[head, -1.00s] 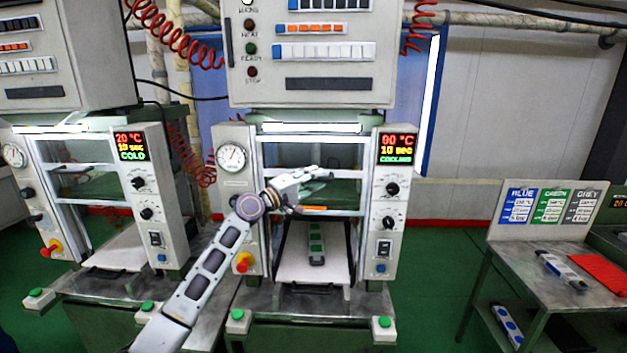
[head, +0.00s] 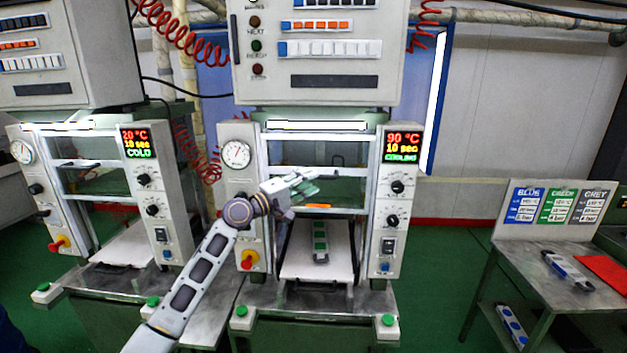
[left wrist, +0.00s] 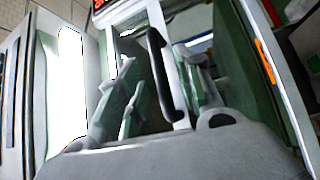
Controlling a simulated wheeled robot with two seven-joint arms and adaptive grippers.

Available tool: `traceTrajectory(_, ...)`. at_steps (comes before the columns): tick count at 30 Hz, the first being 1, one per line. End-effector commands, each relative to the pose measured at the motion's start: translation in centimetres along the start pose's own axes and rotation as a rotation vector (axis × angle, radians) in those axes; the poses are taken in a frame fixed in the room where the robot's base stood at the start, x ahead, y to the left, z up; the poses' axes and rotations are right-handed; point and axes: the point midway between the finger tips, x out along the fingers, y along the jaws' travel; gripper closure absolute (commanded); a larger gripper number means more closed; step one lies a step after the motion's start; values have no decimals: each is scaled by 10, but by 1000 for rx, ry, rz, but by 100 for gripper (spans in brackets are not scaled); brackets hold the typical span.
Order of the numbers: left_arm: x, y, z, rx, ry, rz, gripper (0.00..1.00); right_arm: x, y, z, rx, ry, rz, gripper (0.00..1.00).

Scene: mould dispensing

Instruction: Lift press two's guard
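Press two (head: 235,195) stands in the middle of the head view. Its display (head: 402,147) reads 90 °C, 10 sec, COOLING. Its guard (head: 318,211) is a clear pane in a pale frame, with an orange strip (head: 317,206) low on it; the strip also shows in the left wrist view (left wrist: 266,62). My left gripper (head: 318,181) is in front of the guard. In the left wrist view its fingers (left wrist: 165,98) are apart, with a black handle-like bar (left wrist: 162,75) between them. I cannot tell whether they touch it. My right gripper is in neither view.
A mould (head: 320,242) with green cavities lies on the white plate (head: 297,263) below the guard. Green buttons (head: 241,311) sit at the bench front. Another press (head: 150,185) stands left. A side table (head: 535,258) at right holds a mould (head: 567,268) and red sheet (head: 605,271).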

Motion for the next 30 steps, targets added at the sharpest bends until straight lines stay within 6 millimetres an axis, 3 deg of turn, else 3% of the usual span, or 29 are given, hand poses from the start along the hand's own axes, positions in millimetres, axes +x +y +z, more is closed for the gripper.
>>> traceTrajectory(18, -66, 0, 0, 0, 1, 0, 65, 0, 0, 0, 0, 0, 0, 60)
traceTrajectory(30, -75, 1, 0, 0, 0, 1, 65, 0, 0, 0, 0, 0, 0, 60)
